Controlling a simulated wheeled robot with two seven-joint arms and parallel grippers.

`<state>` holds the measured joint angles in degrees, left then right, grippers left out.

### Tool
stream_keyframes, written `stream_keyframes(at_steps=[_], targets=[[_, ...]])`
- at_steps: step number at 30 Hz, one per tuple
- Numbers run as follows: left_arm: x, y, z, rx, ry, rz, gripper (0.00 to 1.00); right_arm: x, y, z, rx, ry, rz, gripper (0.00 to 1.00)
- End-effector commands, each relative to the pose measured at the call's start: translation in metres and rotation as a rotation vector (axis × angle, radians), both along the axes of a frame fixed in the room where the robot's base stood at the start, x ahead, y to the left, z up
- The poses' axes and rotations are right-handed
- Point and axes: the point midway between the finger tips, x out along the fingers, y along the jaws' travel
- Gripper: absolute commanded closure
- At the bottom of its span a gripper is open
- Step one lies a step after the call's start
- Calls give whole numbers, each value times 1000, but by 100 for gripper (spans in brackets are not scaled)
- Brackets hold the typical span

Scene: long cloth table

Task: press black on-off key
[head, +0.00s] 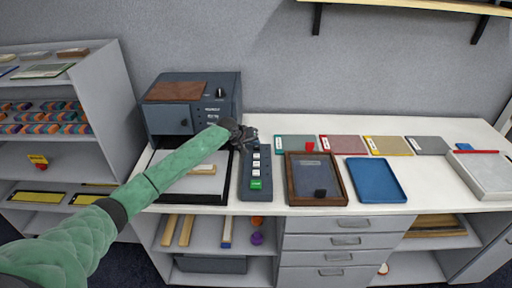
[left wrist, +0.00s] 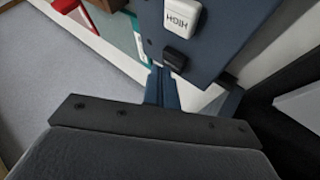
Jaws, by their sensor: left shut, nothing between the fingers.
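A dark control panel (head: 244,185) with a column of keys lies on the table, with a green key (head: 256,184) nearest me and white keys above it. In the left wrist view, a black key (left wrist: 180,57) sits on the panel (left wrist: 218,50), beside a white key marked HIGH (left wrist: 184,17). My left gripper (head: 247,136) is shut and empty at the far end of the panel. In the left wrist view its fingertips (left wrist: 160,70) show close to the black key; I cannot tell whether they touch it. My right gripper is not in view.
A dark box with a wooden top panel (head: 176,91) stands behind my left arm. To the right lie a wooden-framed tray (head: 289,180) with a black block (head: 320,193), a blue tray (head: 376,180) and several flat coloured panels. A wall shelf (head: 420,5) hangs above.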

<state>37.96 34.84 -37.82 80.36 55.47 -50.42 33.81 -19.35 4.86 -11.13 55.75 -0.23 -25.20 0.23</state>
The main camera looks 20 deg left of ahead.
Motion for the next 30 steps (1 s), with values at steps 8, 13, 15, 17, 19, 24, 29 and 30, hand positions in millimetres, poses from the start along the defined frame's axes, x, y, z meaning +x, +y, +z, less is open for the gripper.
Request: stream_keyframes(at_steps=[8, 13, 15, 17, 19, 24, 29, 30], targets=[[0, 0, -3, 0, 0, 0, 100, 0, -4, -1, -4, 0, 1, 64], [0, 0, -5, -1, 0, 1, 100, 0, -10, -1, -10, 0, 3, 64], [0, 0, -6, -1, 0, 1, 100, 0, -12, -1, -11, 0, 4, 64], [0, 0, -6, -1, 0, 1, 100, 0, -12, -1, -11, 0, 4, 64], [0, 0, -7, -1, 0, 1, 100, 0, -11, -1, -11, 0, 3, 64], [0, 0, -5, 0, 0, 0, 100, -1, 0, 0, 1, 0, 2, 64], [0, 0, 1, 0, 1, -1, 100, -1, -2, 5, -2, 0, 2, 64], [0, 0, 3, 0, 1, -1, 100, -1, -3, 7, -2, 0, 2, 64]])
